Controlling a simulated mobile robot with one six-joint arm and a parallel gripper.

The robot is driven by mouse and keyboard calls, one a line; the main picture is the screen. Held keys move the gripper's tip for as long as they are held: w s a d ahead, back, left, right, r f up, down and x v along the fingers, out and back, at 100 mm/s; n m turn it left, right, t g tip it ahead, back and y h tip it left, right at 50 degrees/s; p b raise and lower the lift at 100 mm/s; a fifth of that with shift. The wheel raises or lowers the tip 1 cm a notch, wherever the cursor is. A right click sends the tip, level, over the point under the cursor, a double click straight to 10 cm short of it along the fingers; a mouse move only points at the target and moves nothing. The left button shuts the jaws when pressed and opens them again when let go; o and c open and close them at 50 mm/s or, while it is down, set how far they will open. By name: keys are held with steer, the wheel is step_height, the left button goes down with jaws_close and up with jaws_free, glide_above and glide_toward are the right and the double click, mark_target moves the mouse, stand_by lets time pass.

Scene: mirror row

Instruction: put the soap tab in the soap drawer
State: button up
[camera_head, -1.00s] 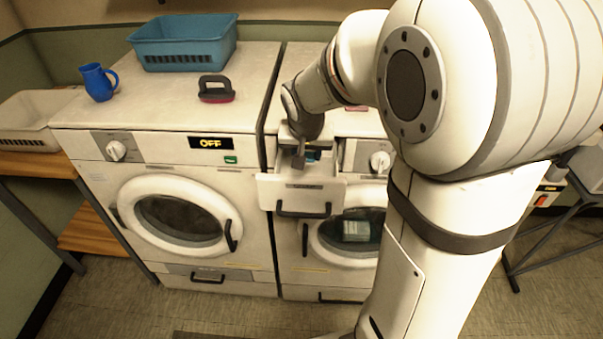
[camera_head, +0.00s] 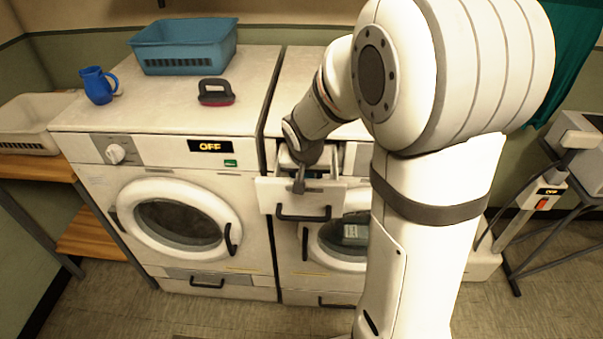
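The soap drawer (camera_head: 268,194) is pulled out from the top front of the right-hand washer (camera_head: 293,250). It has a pale front with a dark bar handle. My gripper (camera_head: 303,183) points down at the drawer, with its finger ends low at the drawer's opening. One grey finger shows in front; the gap between the fingers is too small and shadowed to tell if it is open. I cannot make out the soap tab; the drawer's inside is mostly hidden by my gripper and wrist.
The left washer (camera_head: 190,155) shows OFF. On it stand a blue basket (camera_head: 185,50), a blue mug (camera_head: 98,86) and a dark brush with a red base (camera_head: 216,93). A pale bin (camera_head: 30,125) is at left. My arm hides much of the right washer.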

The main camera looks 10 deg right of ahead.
steer(key=shift+o, duration=1.1)
steer(key=shift+r, duration=0.1)
steer(key=shift+r, duration=0.25)
steer(key=v, duration=1.1)
steer(key=s+f+n+g+y, duration=0.1)
steer(key=s+n, duration=0.2)
steer(key=s, duration=1.4)
steer(key=shift+d+f+n, duration=0.2)
steer(key=shift+f+n, duration=0.1)
steer(key=shift+f, duration=0.1)
